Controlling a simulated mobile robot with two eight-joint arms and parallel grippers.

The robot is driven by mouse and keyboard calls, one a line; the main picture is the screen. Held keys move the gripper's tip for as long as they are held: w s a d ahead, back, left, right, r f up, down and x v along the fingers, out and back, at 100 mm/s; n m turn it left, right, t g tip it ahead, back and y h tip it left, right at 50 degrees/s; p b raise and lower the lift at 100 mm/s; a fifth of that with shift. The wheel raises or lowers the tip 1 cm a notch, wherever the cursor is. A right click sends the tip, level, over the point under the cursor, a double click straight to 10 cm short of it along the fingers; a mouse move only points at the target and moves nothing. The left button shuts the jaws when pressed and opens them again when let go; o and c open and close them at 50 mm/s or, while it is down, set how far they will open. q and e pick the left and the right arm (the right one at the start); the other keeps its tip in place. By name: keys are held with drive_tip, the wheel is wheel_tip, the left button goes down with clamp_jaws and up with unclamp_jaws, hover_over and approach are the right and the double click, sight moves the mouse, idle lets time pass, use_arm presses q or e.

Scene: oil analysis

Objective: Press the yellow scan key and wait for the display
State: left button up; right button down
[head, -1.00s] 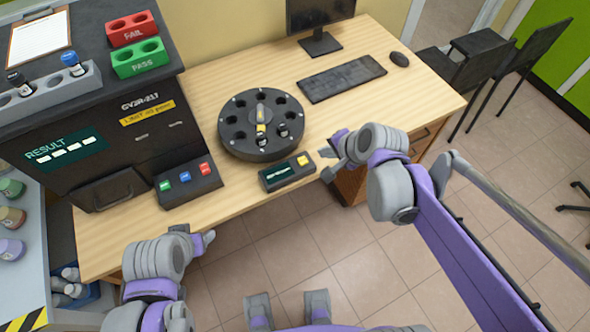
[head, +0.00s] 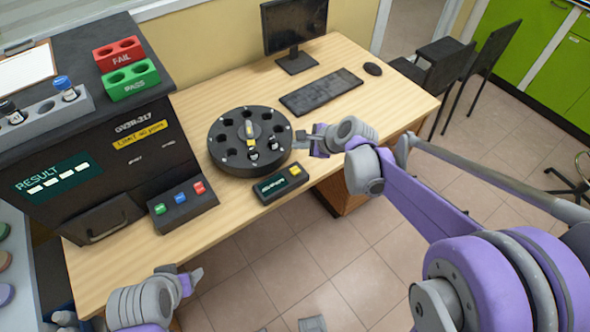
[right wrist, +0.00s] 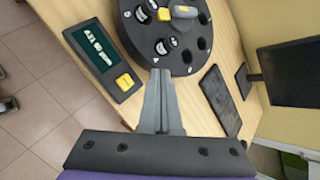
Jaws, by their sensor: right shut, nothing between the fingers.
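The yellow scan key (head: 295,170) sits at the right end of a small dark scanner box (head: 269,195) at the table's front edge. The box's display (head: 272,185) shows pale characters, too small to read. In the right wrist view the key (right wrist: 125,82) and lit display (right wrist: 93,46) are left of my fingers. My right gripper (head: 300,139) is shut and empty, above the table just beyond the key and beside the carousel, apart from the key. It shows shut in the right wrist view (right wrist: 160,76). My left gripper (head: 195,276) hangs near the front edge; its jaw state is unclear.
A black round carousel (head: 222,145) with a few vials stands behind the scanner box. An analyzer with a result screen (head: 57,178) and a three-button panel (head: 180,207) are left. A keyboard (head: 321,92), mouse (head: 373,69) and monitor (head: 294,27) are behind.

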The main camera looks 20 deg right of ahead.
sight(299, 171)
drive_tip(key=shift+f, duration=0.15)
wheel_tip(299, 171, down, 8)
drive_tip(key=b, duration=0.6)
drive_tip(key=shift+f, duration=0.25)
idle(1.5)
drive_tip(key=shift+f+b, duration=0.4)
drive_tip(key=shift+b, duration=0.05)
drive_tip(key=shift+f+b, duration=0.4)
drive_tip(key=shift+f, duration=0.15)
idle(0.5)
drive_tip(key=shift+r, duration=0.15)
drive_tip(key=shift+r+p, duration=0.7)
drive_tip(key=shift+r, duration=0.1)
